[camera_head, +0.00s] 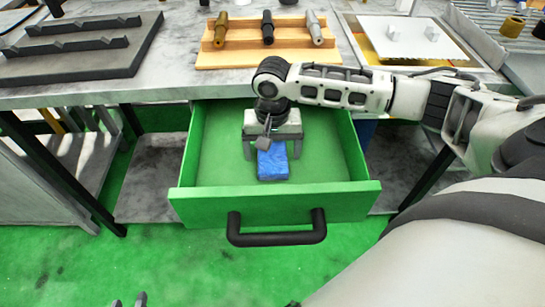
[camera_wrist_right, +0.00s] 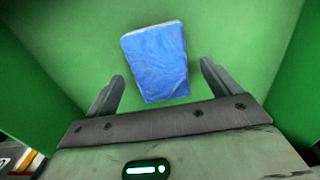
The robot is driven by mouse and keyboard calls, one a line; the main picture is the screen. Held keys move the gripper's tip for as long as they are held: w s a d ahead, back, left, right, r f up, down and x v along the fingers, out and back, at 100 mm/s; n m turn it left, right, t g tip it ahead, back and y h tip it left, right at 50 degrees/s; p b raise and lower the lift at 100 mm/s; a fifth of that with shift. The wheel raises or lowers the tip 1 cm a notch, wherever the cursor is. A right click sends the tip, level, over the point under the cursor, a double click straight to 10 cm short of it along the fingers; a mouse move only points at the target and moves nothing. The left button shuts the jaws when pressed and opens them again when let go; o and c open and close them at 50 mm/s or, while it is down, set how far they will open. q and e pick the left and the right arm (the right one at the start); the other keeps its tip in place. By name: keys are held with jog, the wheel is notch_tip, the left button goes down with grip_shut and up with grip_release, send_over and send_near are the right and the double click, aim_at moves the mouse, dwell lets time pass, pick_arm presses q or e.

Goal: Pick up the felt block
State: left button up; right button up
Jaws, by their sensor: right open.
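The felt block (camera_head: 272,162) is a blue, roughly rectangular block with a pale edge. It lies on the floor of the open green drawer. My right gripper (camera_head: 272,150) reaches down into the drawer from above. In the right wrist view, the felt block (camera_wrist_right: 157,62) shows between and beyond the two spread fingers of the right gripper (camera_wrist_right: 162,75), with a gap on each side. The right gripper is open and not holding it. Only the fingertips of my left gripper (camera_head: 128,301) show at the bottom edge of the head view; they stand apart.
The green drawer (camera_head: 274,207) is pulled out, with walls around the block and a black handle (camera_head: 277,236) in front. Above it, the grey worktop carries a wooden board (camera_head: 240,54) with several cylindrical parts and a dark fixture plate (camera_head: 75,60). The drawer floor around the block is clear.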

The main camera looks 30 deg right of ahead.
notch_tip(320, 180, down, 2)
jog(key=shift+f, duration=0.1)
jog(key=shift+c, duration=0.3)
jog(key=c, duration=1)
